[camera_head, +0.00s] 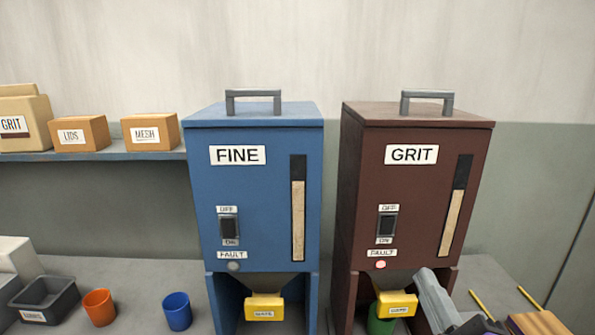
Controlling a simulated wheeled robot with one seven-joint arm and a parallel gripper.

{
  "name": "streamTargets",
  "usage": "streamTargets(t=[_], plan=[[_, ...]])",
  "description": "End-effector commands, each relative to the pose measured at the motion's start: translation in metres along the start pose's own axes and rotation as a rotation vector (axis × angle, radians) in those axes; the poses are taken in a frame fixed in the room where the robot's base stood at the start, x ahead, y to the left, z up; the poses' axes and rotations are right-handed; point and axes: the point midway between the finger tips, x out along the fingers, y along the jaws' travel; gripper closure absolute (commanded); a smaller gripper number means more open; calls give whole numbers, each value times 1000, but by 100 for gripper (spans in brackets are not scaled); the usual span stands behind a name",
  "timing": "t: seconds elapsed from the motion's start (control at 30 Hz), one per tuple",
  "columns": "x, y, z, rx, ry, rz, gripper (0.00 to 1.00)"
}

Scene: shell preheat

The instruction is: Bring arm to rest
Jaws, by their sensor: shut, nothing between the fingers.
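My gripper (436,299), a grey shape with a dark part behind it, shows at the bottom right in the head view. It is shut and empty, in front of the right leg of the dark red GRIT hopper (412,154). It is close to the right side of the yellow gate (397,303) under that hopper; I cannot tell whether they touch. A green cup (381,322) stands below this gate, partly hidden by it. The rest of my arm is mostly out of frame.
The blue FINE hopper (257,185) stands to the left with its own yellow gate (264,308). Orange (99,307) and blue (177,311) cups and a dark bin (46,300) are at the left. Yellow sticks (484,304) and a wooden block (538,323) lie right of my gripper.

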Motion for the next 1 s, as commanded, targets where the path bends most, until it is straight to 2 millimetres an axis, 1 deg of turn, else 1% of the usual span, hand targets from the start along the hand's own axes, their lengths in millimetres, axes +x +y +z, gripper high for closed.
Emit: streamTargets(t=[0.1, 0.17, 0.27, 0.37, 0.5, 0.67, 0.7, 0.77, 0.8, 0.87, 0.9, 1.0], plan=[[-22, -11, 8, 199, 11, 29, 100], [-34, -17, 12, 296, 17, 40, 100], [-59, -31, 21, 454, 18, 47, 100], [-89, -46, 30, 609, 13, 45, 100], [-135, -67, 42, 795, -9, 32, 100], [-190, -87, 54, 957, -54, 3, 100], [-204, -91, 57, 990, -70, -7, 100], [-225, -98, 61, 1032, -96, -24, 100], [-240, -102, 64, 1055, -116, -37, 100], [-261, -108, 68, 1079, -150, -59, 100], [-275, -112, 71, 1087, -176, -76, 100], [-308, -122, 77, 1083, -242, -123, 100]])
